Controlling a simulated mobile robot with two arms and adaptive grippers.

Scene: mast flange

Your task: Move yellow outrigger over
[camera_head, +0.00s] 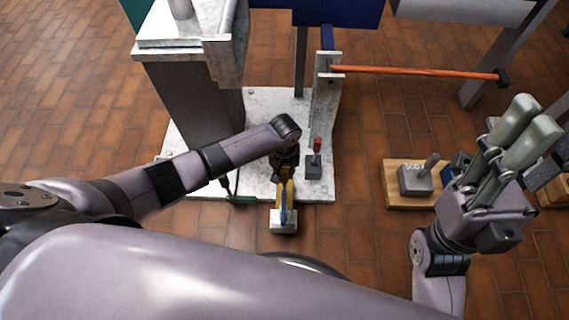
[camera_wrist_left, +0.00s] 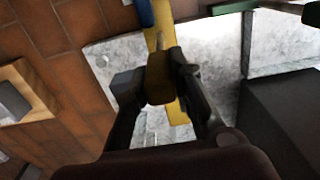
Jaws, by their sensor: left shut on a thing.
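The yellow outrigger (camera_head: 290,189) is a narrow yellow bar at the front edge of the grey flange plate, partly hidden under my left gripper (camera_head: 285,172). In the left wrist view the outrigger (camera_wrist_left: 178,110) runs between the two dark fingers of my left gripper (camera_wrist_left: 158,82), which is shut on it. A blue part (camera_head: 283,213) and a pale block (camera_head: 283,225) show at the bar's near end. My right gripper (camera_head: 531,122) is raised at the right, away from the outrigger; its pale fingers lie side by side and their gap is unclear.
The speckled grey plate (camera_head: 262,104) carries a tall grey column (camera_head: 195,100) and an upright bracket (camera_head: 326,105) with an orange rod (camera_head: 420,72). A small red-topped lever (camera_head: 316,160) stands right of my left gripper. A wooden board (camera_head: 400,200) lies at the right. Brick floor is clear between.

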